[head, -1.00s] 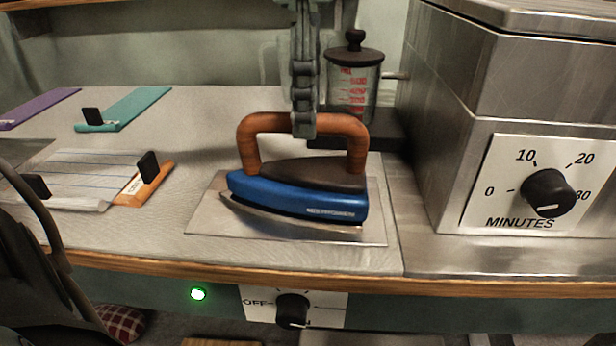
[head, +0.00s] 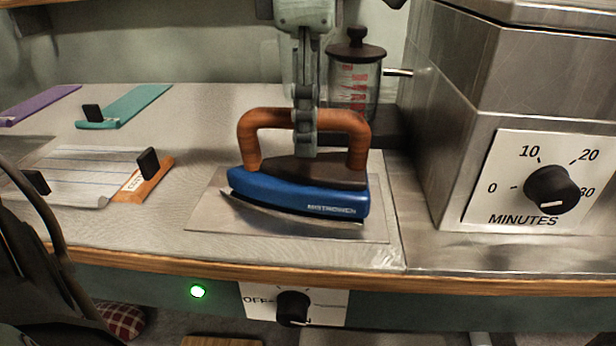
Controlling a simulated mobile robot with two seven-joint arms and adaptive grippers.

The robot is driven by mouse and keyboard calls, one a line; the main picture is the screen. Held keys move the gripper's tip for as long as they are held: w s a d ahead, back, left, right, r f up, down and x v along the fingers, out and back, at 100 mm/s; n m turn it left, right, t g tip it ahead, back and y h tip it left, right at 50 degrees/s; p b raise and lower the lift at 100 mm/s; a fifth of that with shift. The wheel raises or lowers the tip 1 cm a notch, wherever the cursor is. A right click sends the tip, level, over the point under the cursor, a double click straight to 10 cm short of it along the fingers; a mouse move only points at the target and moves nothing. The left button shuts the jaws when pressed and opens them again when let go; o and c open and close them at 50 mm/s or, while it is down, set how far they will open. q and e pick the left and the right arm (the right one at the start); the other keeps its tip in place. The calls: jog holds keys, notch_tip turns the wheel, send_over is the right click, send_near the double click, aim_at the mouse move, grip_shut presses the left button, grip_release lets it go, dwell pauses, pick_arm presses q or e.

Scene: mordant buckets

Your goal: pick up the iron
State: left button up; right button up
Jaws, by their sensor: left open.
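The iron (head: 300,196) has a blue body, a dark top and a brown wooden handle. It stands on a thin metal plate (head: 215,218) on the grey worktop, its pointed end toward the left. My left gripper (head: 305,150) comes down from above at the middle of the handle, its fingers pointing down. It is open, with the visible finger in front of the handle bar and its tip just above the dark top. The far finger is hidden, so I cannot tell whether it is behind the bar. My right gripper is not in view.
A metal box with a minutes dial (head: 553,190) stands close on the right. A glass jar with a dark lid (head: 354,80) is behind the iron. A clipped paper sheet (head: 85,175) and coloured strips (head: 130,105) lie left. A knob (head: 292,307) and green light are below the edge.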

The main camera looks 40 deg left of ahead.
pick_arm(q)
jog(key=shift+c, duration=0.2)
grip_shut()
dwell(0.4)
